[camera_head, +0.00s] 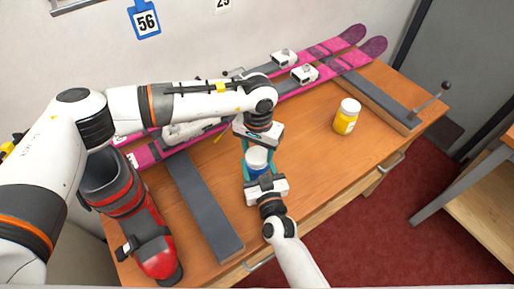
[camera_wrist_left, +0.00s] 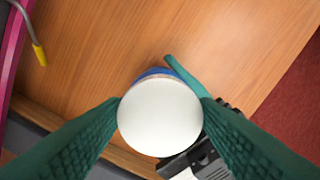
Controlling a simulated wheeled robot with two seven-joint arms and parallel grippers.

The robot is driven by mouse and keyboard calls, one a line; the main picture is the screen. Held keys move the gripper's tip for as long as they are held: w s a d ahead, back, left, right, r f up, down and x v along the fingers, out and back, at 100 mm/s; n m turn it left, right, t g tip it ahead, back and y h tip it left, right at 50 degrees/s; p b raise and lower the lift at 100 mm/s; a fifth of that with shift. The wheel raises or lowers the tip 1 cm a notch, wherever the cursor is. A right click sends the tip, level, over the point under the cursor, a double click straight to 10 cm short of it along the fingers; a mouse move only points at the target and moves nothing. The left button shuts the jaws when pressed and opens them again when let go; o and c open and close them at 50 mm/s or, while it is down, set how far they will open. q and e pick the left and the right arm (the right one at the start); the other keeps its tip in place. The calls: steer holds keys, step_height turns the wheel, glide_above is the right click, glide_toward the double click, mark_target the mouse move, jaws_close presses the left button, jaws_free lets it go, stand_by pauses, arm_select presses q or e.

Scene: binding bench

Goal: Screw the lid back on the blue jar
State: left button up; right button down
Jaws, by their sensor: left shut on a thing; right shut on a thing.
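The blue jar (camera_head: 256,171) stands on the wooden bench with the white lid (camera_head: 257,157) at its top. My left gripper (camera_head: 259,151) reaches in from above and is shut on the lid. In the left wrist view the lid (camera_wrist_left: 160,118) sits between my two green fingers, with a sliver of the blue jar (camera_wrist_left: 154,72) showing behind its edge. My right gripper (camera_head: 260,172) is shut on the jar's body from the near side; one of its fingers shows beside the jar in the wrist view. I cannot tell how tightly the lid is seated.
A yellow jar with a white lid (camera_head: 347,117) stands to the right. Pink skis (camera_head: 320,69) lie along the back of the bench (camera_head: 310,150). Dark grey supports (camera_head: 205,208) lie at left and right. A red ski boot (camera_head: 150,240) is at the left. Bench around the yellow jar is clear.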

arm_select(q)
steer(key=m, duration=0.6)
steer(key=shift+d, duration=0.1)
steer(key=o, duration=0.9)
steer(key=shift+o, duration=0.2)
steer(key=shift+r, duration=0.1)
steer(key=shift+s+r, duration=0.1)
steer(key=shift+r, duration=2.05)
steer(key=shift+c, duration=0.2)
